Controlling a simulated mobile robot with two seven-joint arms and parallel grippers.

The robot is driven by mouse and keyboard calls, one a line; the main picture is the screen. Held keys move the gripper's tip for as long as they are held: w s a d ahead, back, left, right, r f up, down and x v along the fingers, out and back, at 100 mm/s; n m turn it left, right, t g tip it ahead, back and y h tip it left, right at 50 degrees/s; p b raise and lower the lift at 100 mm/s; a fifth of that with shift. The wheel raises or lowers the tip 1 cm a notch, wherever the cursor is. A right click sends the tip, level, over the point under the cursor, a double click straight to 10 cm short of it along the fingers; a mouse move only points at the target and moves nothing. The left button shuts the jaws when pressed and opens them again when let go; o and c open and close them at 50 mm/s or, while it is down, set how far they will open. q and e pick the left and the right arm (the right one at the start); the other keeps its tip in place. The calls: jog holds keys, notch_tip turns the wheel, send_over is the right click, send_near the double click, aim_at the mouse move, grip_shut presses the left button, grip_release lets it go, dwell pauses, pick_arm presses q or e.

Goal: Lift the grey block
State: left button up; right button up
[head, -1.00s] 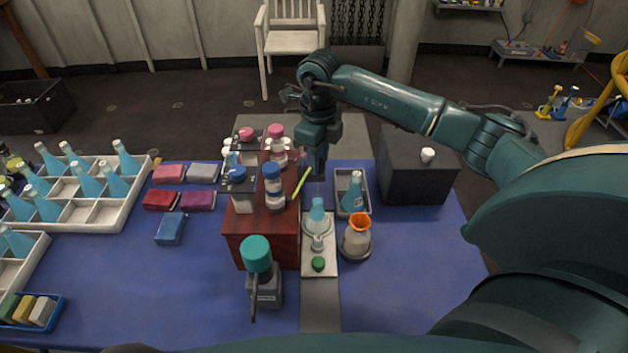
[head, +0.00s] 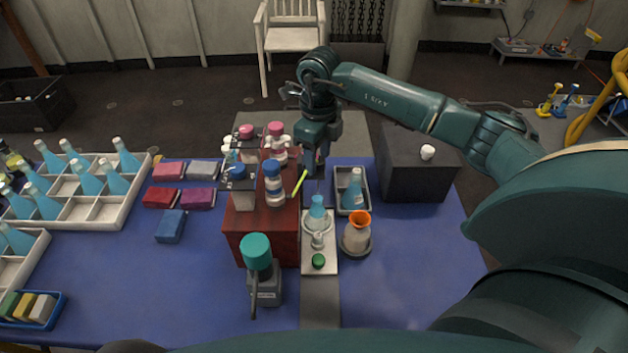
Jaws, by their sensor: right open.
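A grey block (head: 204,169) lies flat on the blue mat, left of the red-brown box, at the back of a group of coloured blocks. My right gripper (head: 316,180) points down behind and right of the red-brown box, well to the right of the grey block and apart from it. Its jaws are open, and its fingertips are small and partly hidden by the bottles and the yellow-green stick. I see nothing held in it. My left gripper is not in view.
Red (head: 168,171), dark red (head: 160,198), purple (head: 197,199) and blue (head: 171,226) blocks lie close by. The red-brown box (head: 264,242) carries several bottles between my right gripper and the grey block. A bottle crate (head: 105,222) stands left.

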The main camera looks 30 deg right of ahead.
jog(key=shift+r+p, duration=1.45)
jog(key=shift+r, duration=2)
